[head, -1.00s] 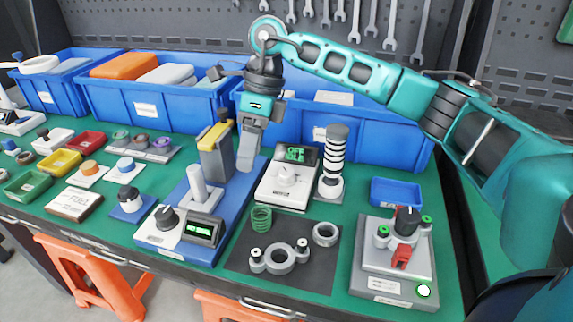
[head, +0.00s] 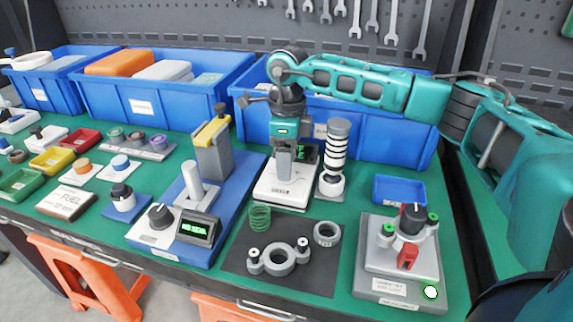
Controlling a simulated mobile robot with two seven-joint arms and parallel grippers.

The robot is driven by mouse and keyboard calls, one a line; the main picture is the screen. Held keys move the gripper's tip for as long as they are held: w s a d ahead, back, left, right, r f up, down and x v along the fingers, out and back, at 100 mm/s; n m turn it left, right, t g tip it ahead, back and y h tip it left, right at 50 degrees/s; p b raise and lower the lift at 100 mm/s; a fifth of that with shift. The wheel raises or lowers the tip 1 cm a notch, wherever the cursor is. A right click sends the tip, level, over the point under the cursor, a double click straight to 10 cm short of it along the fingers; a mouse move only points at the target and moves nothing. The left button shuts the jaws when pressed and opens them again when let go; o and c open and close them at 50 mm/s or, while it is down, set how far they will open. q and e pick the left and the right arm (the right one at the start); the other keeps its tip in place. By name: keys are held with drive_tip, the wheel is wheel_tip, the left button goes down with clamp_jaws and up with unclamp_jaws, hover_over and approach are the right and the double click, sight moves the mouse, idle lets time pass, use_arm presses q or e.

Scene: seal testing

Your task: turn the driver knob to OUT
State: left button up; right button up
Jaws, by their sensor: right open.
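My right gripper (head: 283,165) points down over the white box (head: 290,195) with the green display, and its fingers hide that box's white knob. The gap between the fingers is too small to make out. A dark knob (head: 160,216) stands at the front left of the blue-based press (head: 226,200), beside a small green-lit display (head: 194,229). Another dark knob (head: 413,214) tops the grey fixture (head: 372,262) at the right. I cannot read an OUT mark or tell which is the driver knob. My left gripper is not in view.
A striped column (head: 335,155) stands close right of my right gripper, and a yellow-topped grey post (head: 212,145) stands to its left. Blue bins (head: 150,105) line the back. A dark mat (head: 240,262) with a spring and metal parts lies in front.

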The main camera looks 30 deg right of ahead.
drive_tip(key=shift+f, duration=0.65)
drive_tip(key=c, duration=1.1)
drive_tip(key=shift+o, duration=0.2)
drive_tip(key=shift+a, duration=0.1)
drive_tip(key=n, duration=0.3)
drive_tip(key=shift+n, duration=0.4)
drive_tip(key=shift+n+p, duration=0.3)
drive_tip(key=shift+n, duration=1.8)
